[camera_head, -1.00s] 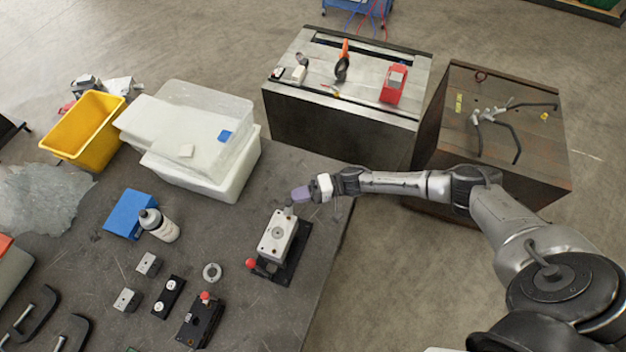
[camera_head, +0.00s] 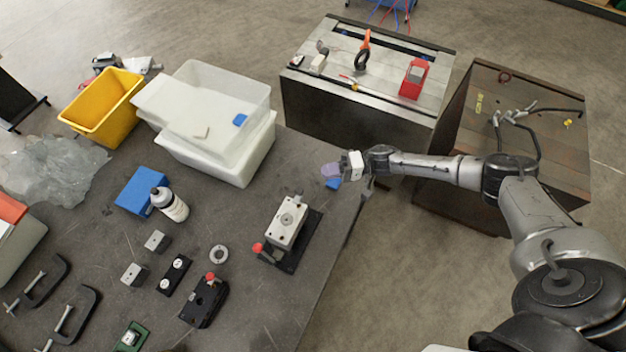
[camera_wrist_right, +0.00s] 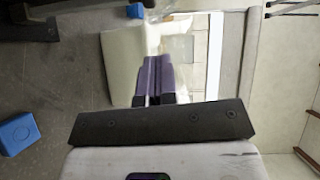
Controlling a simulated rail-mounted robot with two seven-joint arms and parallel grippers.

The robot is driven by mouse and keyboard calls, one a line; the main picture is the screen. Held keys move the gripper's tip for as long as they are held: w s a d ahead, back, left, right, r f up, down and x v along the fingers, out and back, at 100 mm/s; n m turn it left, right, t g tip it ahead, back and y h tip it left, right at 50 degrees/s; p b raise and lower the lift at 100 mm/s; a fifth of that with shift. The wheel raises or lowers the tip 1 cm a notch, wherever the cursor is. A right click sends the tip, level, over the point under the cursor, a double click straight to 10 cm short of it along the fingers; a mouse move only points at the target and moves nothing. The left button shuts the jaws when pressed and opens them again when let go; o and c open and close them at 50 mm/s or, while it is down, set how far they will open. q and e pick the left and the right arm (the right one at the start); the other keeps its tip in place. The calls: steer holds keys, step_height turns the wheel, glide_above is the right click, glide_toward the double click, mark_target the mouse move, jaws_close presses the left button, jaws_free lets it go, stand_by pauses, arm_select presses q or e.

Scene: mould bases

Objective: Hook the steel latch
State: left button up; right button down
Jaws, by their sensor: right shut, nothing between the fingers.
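A mould base (camera_head: 287,224) with a pale metal block on a black plate stands near the right edge of the dark table. A small steel piece, seemingly the latch (camera_head: 299,201), shows at the block's far end; it is too small to tell whether it is hooked. A red knob (camera_head: 257,248) is at its near left. My right gripper (camera_head: 331,170) is beyond the base, up and right of it, apart from it. Its purple fingers are shut and empty; they also show together in the right wrist view (camera_wrist_right: 154,75). My left gripper is out of view.
A second black fixture (camera_head: 203,302) with a red knob, a ring (camera_head: 219,254) and small blocks lie left of the base. The table's right edge is close to the base.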

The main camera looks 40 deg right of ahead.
steer(key=b+v, duration=0.1)
steer(key=v, duration=0.6)
steer(key=shift+b, duration=0.3)
steer(key=shift+r, duration=0.1)
